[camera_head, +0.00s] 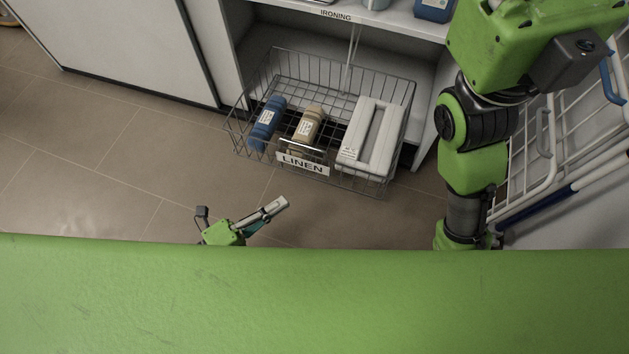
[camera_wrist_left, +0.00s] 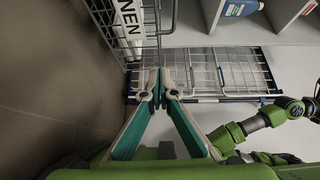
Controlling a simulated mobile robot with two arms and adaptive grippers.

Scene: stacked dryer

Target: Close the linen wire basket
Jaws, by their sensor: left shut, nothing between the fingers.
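The linen wire basket (camera_head: 408,112) is pulled out of the lower opening of the white shelf unit, its front part over the floor. Its front carries a white LINEN label (camera_head: 303,164), which also shows at the top left of the left wrist view (camera_wrist_left: 131,22). A blue bottle (camera_head: 267,123), a tan bottle (camera_head: 308,127) and a white folded or frame-like item (camera_head: 371,138) lie in it. My left gripper (camera_head: 280,205) is shut and empty, in front of and below the label, apart from it in the head view. The left wrist view shows its fingertips together (camera_wrist_left: 161,90).
The shelf labelled IRONING (camera_head: 336,15) is above the basket. A white cabinet panel (camera_head: 140,45) stands to the left. A white wire rack (camera_head: 550,150) stands to the right, beside my right arm. The tiled floor (camera_head: 100,170) is clear at left.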

